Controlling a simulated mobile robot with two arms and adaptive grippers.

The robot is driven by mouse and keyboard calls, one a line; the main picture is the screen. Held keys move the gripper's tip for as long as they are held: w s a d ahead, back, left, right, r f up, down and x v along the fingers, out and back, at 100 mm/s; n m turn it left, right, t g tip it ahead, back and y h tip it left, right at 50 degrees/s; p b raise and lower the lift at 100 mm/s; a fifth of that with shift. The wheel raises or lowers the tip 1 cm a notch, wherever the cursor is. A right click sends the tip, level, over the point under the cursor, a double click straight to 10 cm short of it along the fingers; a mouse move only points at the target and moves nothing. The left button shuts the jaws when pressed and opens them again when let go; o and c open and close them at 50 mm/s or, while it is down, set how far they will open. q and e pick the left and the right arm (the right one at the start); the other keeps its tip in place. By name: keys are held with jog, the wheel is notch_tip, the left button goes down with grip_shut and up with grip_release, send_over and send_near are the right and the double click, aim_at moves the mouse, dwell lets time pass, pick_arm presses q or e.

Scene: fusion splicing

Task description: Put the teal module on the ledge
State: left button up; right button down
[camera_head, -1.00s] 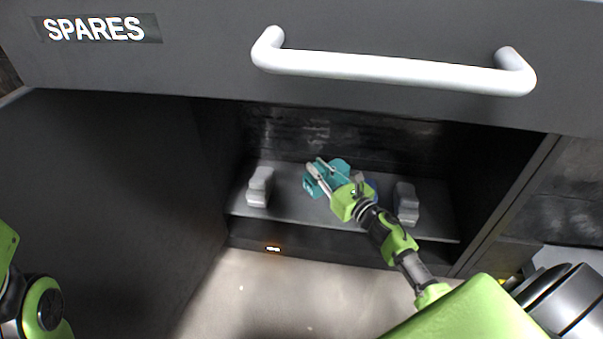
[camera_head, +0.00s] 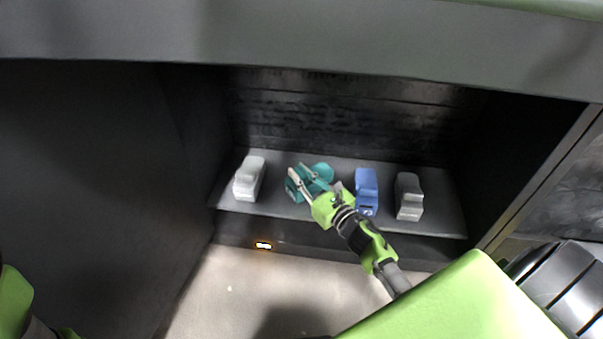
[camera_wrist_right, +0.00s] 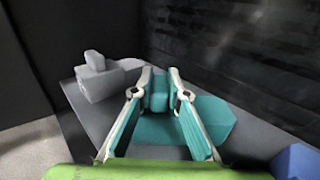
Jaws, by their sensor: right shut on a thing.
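The teal module (camera_head: 323,171) is on the shelf (camera_head: 275,209) in the dark compartment, between a white module and a blue module. My right gripper (camera_head: 300,174) reaches in from the lower right and is shut on the teal module. In the right wrist view, the fingers (camera_wrist_right: 160,77) clasp an upright part of the teal module (camera_wrist_right: 216,116) from both sides. The module's wide body spreads below and to the right of the fingers, and the gripper hides part of it. My left gripper is out of view.
The white module (camera_head: 249,179) stands left of the teal one. The blue module (camera_head: 366,190) and a grey module (camera_head: 409,197) stand to the right. Dark walls close both sides, and a grey panel (camera_head: 300,35) crosses above. A small light (camera_head: 264,245) glows below the shelf.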

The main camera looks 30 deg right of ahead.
jog(key=c, duration=2)
grip_release()
jog(key=shift+s, duration=0.15)
jog(key=s, duration=0.4)
jog(key=s+d, duration=0.1)
jog(key=s, duration=0.6)
jog(key=shift+s+d+p, duration=0.35)
